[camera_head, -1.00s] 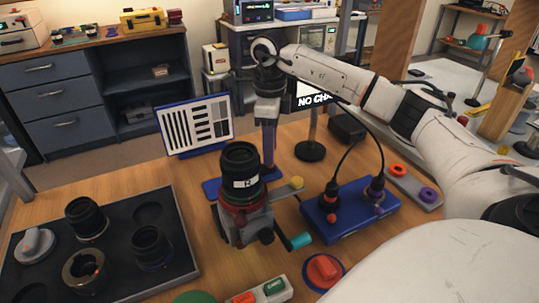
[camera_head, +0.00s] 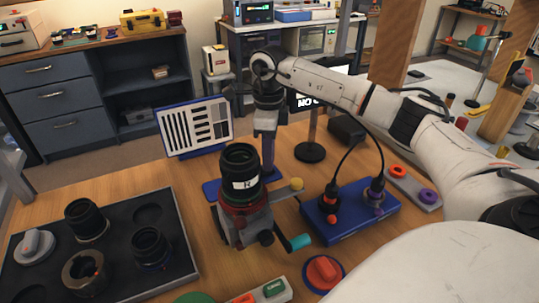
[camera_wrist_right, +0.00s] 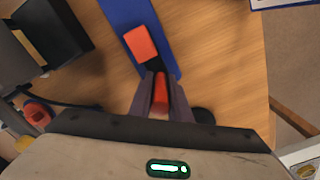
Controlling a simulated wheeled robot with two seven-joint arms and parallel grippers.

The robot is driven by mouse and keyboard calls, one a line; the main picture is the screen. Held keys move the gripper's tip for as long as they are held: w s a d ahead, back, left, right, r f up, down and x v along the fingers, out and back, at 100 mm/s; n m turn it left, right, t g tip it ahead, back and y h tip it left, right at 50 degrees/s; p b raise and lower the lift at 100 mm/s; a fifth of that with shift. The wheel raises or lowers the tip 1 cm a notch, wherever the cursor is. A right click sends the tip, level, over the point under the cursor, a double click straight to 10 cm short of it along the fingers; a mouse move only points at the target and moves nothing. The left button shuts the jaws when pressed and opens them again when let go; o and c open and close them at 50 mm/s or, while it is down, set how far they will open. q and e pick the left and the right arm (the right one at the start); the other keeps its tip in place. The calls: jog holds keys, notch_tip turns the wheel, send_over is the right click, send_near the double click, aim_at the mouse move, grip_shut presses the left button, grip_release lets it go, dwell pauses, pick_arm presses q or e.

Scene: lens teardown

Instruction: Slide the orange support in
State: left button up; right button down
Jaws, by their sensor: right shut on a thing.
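The orange support shows in the right wrist view as an orange-red block (camera_wrist_right: 140,43) over a blue strip (camera_wrist_right: 122,12), with a narrow red part (camera_wrist_right: 161,90) between my fingers. My right gripper (camera_wrist_right: 160,78) is shut on that narrow part. In the head view my right gripper (camera_head: 270,168) points down just behind and right of the black lens marked R (camera_head: 240,165). The lens stands upright on a grey and red mount (camera_head: 245,222). The lens hides the support in the head view. My left gripper is not in view.
A striped test chart (camera_head: 195,127) stands left of my right gripper. A blue box (camera_head: 350,212) with cables is to the right. A dark tray (camera_head: 180,272) with lens parts lies at front left. A black round stand base (camera_head: 309,152) is close behind right.

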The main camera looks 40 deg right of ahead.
jog(key=a, duration=0.2)
jog(key=w+a+p, duration=0.1)
jog(key=a, duration=0.1)
jog(key=w+a, duration=0.1)
jog(key=a, duration=0.1)
jog(key=shift+w+a+r+p, duration=0.1)
jog(key=shift+a+p, duration=0.25)
jog(key=shift+a, duration=0.25)
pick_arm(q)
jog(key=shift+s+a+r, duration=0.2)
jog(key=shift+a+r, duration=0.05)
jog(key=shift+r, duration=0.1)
pick_arm(e)
jog(key=shift+w+a, duration=0.1)
jog(key=c, duration=1.6)
grip_release()
jog(key=shift+a, duration=0.1)
jog(key=shift+c, duration=0.2)
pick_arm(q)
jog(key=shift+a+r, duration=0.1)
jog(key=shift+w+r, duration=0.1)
pick_arm(e)
notch_tip(320, 180, up, 10)
